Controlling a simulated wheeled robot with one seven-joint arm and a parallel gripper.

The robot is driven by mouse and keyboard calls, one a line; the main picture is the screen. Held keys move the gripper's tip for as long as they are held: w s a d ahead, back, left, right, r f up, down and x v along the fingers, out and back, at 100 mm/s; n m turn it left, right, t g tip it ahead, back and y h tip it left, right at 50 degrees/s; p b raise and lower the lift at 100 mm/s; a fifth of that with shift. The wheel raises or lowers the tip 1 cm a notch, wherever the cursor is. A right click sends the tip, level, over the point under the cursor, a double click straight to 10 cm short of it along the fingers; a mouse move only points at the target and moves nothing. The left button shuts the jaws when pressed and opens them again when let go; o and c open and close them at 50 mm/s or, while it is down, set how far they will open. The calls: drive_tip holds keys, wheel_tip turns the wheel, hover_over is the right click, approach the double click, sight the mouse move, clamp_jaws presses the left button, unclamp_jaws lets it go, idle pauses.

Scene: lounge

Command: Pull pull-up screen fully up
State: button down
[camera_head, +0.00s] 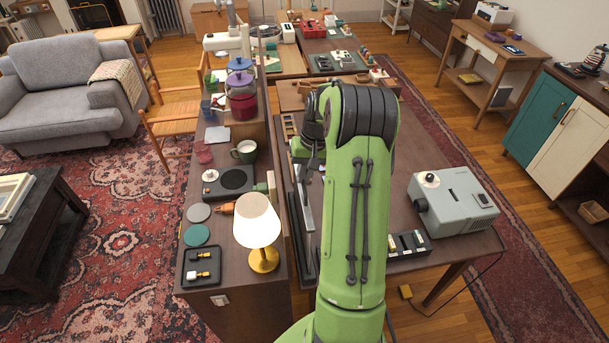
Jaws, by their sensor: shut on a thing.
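My green arm rises through the middle of the head view and bends over at the top. My gripper (312,163) points down at the left of the arm, over the left part of the table. It is shut on what looks like the top of the pull-up screen (304,205), a narrow grey and dark piece seen almost edge-on. The screen's long dark base appears to lie along the table's left side. My arm hides much of this area, so the grip point and how far the screen is raised cannot be told.
A grey projector-like device (455,203) stands on the table at right, its cable hanging to the floor. A black tray (408,243) of small blocks is right of my arm.

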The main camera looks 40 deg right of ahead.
idle(0.3)
drive_tip(key=c, duration=1.2)
unclamp_jaws()
wheel_tip(320, 180, up, 15)
drive_tip(key=s+d+p, duration=0.1)
drive_tip(key=d, duration=0.1)
drive_tip(key=shift+s+d+r, duration=0.2)
drive_tip(key=shift+s+d, duration=0.05)
drive_tip(key=shift+s, duration=0.1)
